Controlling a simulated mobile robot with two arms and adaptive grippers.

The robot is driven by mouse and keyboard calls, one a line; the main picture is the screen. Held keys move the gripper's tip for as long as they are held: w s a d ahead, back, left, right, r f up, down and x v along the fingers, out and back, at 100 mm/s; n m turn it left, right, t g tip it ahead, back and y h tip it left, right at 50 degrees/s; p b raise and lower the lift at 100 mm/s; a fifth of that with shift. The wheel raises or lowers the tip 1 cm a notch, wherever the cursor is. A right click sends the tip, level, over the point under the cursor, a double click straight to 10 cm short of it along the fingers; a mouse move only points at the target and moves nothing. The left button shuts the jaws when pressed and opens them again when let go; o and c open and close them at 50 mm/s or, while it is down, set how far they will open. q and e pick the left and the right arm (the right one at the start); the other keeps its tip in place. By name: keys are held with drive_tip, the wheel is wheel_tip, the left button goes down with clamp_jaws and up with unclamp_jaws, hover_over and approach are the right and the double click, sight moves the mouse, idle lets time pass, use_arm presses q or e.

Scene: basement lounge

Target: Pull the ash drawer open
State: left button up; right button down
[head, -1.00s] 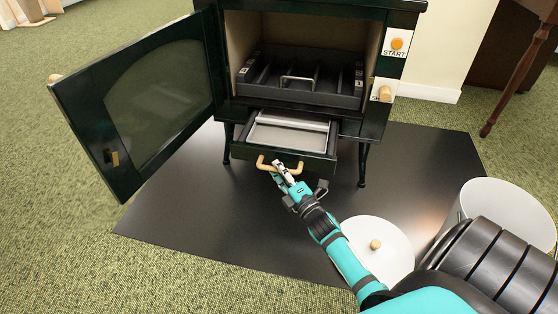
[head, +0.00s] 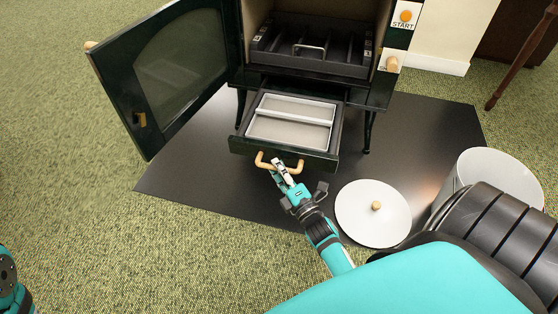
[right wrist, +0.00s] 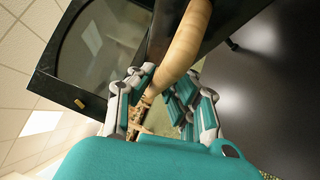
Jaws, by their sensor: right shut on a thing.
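The ash drawer (head: 244,144) sticks out from under the stove's firebox, with a light grey pan (head: 290,130) inside it. Its curved wooden handle (head: 262,160) is on the drawer front and also shows large in the right wrist view (right wrist: 186,42). My right gripper (head: 278,168) is shut on the handle; its fingers (right wrist: 158,88) lie on both sides of the wood in the right wrist view. Only a piece of my left arm shows at the lower left edge of the head view; its gripper is out of view.
The stove's glass door (head: 178,75) stands open to the left. A black mat (head: 205,165) lies under the stove. Carpet in front is clear.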

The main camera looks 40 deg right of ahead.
drive_tip(key=shift+s+a, duration=0.1)
drive_tip(key=shift+a, duration=0.1)
drive_tip(key=c, duration=1.7)
unclamp_jaws()
drive_tip(key=shift+c, duration=0.2)
drive_tip(key=o, duration=0.5)
drive_tip(key=shift+s, duration=0.1)
drive_tip(key=shift+c, duration=0.2)
drive_tip(key=shift+r, duration=0.1)
